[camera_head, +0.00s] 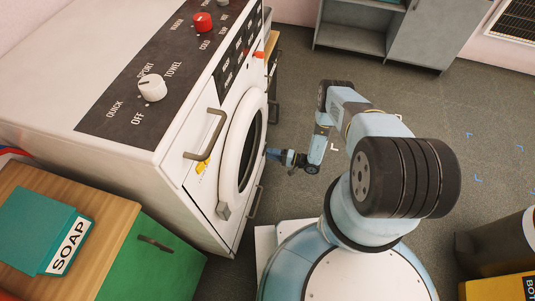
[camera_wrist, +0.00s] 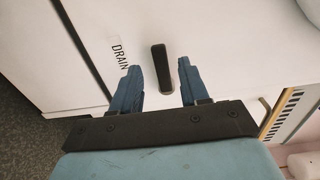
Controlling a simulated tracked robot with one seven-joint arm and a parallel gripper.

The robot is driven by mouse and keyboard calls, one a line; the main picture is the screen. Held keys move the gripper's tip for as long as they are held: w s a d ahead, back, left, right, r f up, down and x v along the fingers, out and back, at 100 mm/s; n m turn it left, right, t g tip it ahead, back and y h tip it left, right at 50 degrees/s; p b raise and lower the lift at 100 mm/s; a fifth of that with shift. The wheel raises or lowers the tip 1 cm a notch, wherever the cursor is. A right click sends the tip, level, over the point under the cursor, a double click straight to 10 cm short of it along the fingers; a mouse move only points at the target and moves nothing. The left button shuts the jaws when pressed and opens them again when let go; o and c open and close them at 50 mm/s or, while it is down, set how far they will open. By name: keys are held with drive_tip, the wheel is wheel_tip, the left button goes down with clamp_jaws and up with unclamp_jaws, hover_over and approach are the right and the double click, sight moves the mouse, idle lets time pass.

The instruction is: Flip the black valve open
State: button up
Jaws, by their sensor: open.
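The black valve (camera_wrist: 162,67) is a short dark lever on the white front panel, next to a label reading DRAIN (camera_wrist: 121,56) in the wrist view. My gripper (camera_wrist: 160,78) is open, with one blue finger on each side of the valve. Gaps show between the lever and both fingers, and the lever's lower end lies between the fingertips. In the head view my gripper (camera_head: 272,153) is at the front of the white washing machine (camera_head: 165,185), near the round door. The valve is hidden in that view.
A green cabinet (camera_head: 150,262) with a teal SOAP box (camera_head: 40,232) stands at the left. Grey cabinets (camera_head: 425,38) stand at the back. Floor at the right is mostly clear.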

drive_tip(key=shift+x, duration=1.05)
drive_tip(key=shift+c, duration=0.3)
clamp_jaws()
